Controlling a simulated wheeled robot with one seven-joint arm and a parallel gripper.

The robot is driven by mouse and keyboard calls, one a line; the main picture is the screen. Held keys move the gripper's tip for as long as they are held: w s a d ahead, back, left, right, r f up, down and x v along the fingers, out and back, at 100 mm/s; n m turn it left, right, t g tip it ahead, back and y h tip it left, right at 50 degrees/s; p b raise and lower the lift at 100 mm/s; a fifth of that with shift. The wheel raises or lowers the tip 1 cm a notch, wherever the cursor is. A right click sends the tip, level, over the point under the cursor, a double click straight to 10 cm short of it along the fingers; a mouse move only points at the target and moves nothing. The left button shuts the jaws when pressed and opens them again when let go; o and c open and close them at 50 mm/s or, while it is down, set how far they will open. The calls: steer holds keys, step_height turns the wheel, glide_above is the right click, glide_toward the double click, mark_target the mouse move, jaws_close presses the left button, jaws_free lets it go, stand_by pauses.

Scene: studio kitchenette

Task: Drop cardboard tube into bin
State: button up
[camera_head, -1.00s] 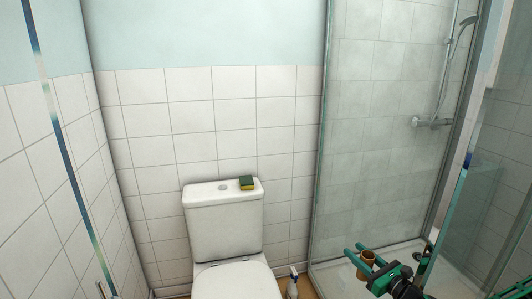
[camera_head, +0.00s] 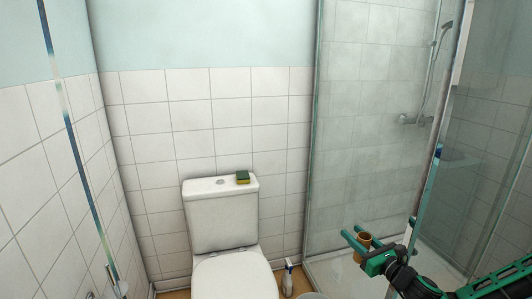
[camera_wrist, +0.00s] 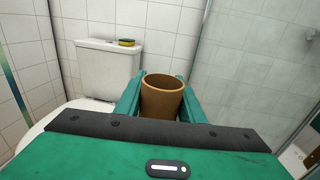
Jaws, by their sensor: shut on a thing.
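The brown cardboard tube (camera_head: 363,242) is held upright between the green fingers of my gripper (camera_head: 354,238), in front of the shower glass. In the wrist view the tube (camera_wrist: 162,99) shows its open top end, with one finger of my gripper (camera_wrist: 159,80) on each side. My gripper is shut on it. A pale curved rim (camera_head: 313,296) shows at the bottom edge of the head view, right of the toilet. It may be the bin, but most of it is cut off.
A white toilet (camera_head: 222,220) stands against the tiled wall, with a green and yellow sponge (camera_head: 242,177) on its cistern. The glass shower enclosure (camera_head: 345,130) is on the right.

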step_height(320, 180, up, 7)
steer(key=m+h, duration=0.1)
steer(key=shift+w+a+t+h, duration=0.2)
steer(key=shift+w+t+h, duration=0.1)
steer(key=shift+h, duration=0.1)
steer(key=shift+f, duration=0.15)
